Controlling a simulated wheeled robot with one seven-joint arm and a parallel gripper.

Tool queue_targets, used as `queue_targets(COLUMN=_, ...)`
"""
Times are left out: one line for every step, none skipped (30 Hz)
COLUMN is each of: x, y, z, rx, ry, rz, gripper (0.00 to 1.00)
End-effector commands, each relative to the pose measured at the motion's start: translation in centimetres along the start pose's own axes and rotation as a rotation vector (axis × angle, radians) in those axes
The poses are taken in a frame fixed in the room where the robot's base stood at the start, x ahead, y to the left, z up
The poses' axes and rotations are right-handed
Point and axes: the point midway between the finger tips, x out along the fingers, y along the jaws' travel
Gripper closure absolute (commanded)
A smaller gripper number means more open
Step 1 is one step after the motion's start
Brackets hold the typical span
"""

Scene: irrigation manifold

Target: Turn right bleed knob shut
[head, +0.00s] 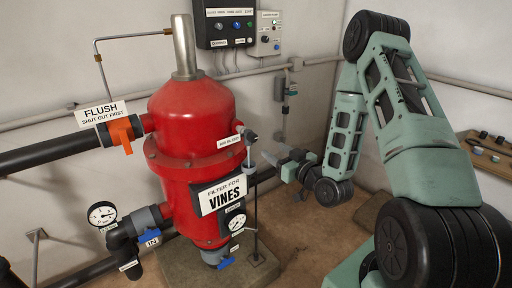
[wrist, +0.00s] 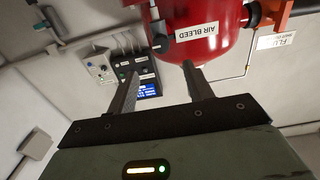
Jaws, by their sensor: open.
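My gripper (head: 270,157) is just right of and below the knob in the head view, pointing toward the tank. In the wrist view my gripper (wrist: 160,77) has its two fingers apart with nothing between them. The fitting lies beyond the fingertips, apart from them. Which way the knob is turned is too small to tell.
A thin upright rod (head: 255,210) stands below the knob. An orange-handled flush valve (head: 122,132) and pressure gauge (head: 102,214) are at left. Control boxes (head: 225,25) hang on the back wall. A tool shelf (head: 490,150) is at right.

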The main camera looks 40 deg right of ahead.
Motion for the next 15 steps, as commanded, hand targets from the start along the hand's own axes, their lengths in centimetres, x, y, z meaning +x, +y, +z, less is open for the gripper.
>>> queue_targets(x=0.3, y=0.0, z=0.6, rx=-0.002, ry=0.004, rz=-0.001, gripper=0.49)
queue_targets(x=0.4, y=0.0, z=0.6, rx=-0.002, ry=0.005, rz=-0.001, gripper=0.49)
queue_targets(x=0.6, y=0.0, z=0.6, rx=-0.002, ry=0.003, rz=-0.001, gripper=0.49)
queue_targets(x=0.7, y=0.1, z=0.6, rx=-0.003, ry=0.004, rz=-0.001, gripper=0.49)
queue_targets(x=0.8, y=0.1, z=0.6, rx=-0.002, ry=0.004, rz=-0.002, gripper=0.49)
queue_targets(x=0.9, y=0.1, z=0.6, rx=-0.002, ry=0.004, rz=-0.002, gripper=0.49)
queue_targets(x=1.1, y=0.1, z=0.6, rx=-0.002, ry=0.004, rz=-0.002, gripper=0.49)
queue_targets(x=1.2, y=0.1, z=0.6, rx=-0.003, ry=0.004, rz=-0.001, gripper=0.49)
queue_targets(x=1.3, y=0.1, z=0.6, rx=-0.002, ry=0.003, rz=-0.001, gripper=0.49)
queue_targets(x=1.4, y=0.0, z=0.5, rx=-0.002, ry=0.005, rz=-0.001, gripper=0.49)
queue_targets(x=1.5, y=0.0, z=0.6, rx=-0.002, ry=0.004, rz=-0.001, gripper=0.49)
queue_targets(x=1.6, y=0.0, z=0.6, rx=-0.003, ry=0.004, rz=-0.001, gripper=0.49)
queue_targets(x=1.6, y=0.0, z=0.6, rx=-0.003, ry=0.003, rz=0.0, gripper=0.49)
queue_targets(x=1.7, y=0.0, z=0.6, rx=-0.002, ry=0.003, rz=0.001, gripper=0.49)
queue_targets(x=1.8, y=-0.1, z=0.6, rx=-0.002, ry=0.003, rz=0.001, gripper=0.49)
